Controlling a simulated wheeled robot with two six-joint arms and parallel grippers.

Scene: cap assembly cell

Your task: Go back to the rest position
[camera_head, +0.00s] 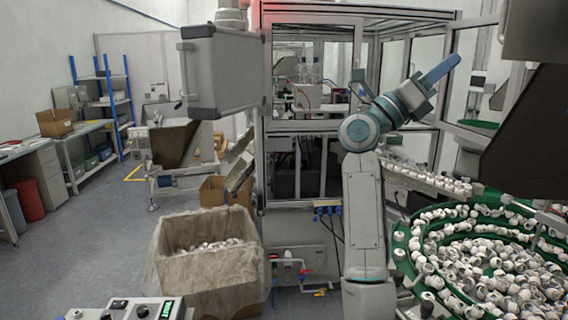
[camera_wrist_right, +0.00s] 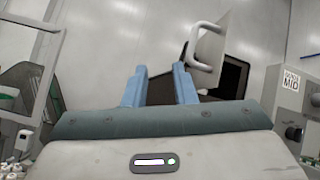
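My right arm (camera_head: 363,200) stands upright in the middle right of the head view. It bends at the top, and its right gripper (camera_head: 447,66) points up and to the right, in the air in front of the machine's glass frame. In the right wrist view the two blue fingers of the right gripper (camera_wrist_right: 160,74) are spread apart, with nothing held between them. My left gripper is not in view.
A green round feeder (camera_head: 403,262) full of white caps stands at the right. A cardboard box with a liner (camera_head: 215,270) stands left of the arm. A grey panel box (camera_head: 222,72) hangs at upper left. Floor (camera_head: 95,235) is clear at left.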

